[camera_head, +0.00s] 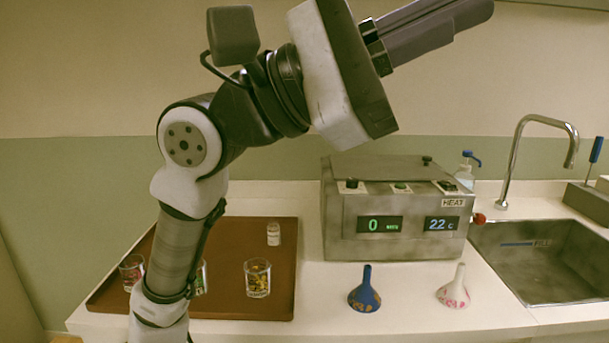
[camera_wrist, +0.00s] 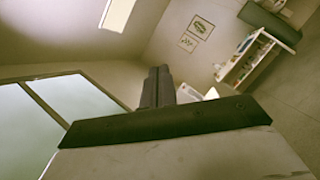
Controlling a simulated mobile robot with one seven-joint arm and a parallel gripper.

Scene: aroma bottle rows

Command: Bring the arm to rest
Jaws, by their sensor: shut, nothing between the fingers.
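My arm is raised in front of the counter in the head view, bent at the elbow. My gripper (camera_head: 485,8) is held high at the top right of that view, above the heater box and well clear of it, pointing up and to the right. Its fingers lie together with nothing held. In the wrist view my gripper (camera_wrist: 158,72) also shows shut and empty, with the room's walls and ceiling beyond it. My arm hides part of the brown tray and of one glass.
The heater box (camera_head: 395,215) stands mid-counter. A sink (camera_head: 540,265) and tap (camera_head: 512,165) are at right.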

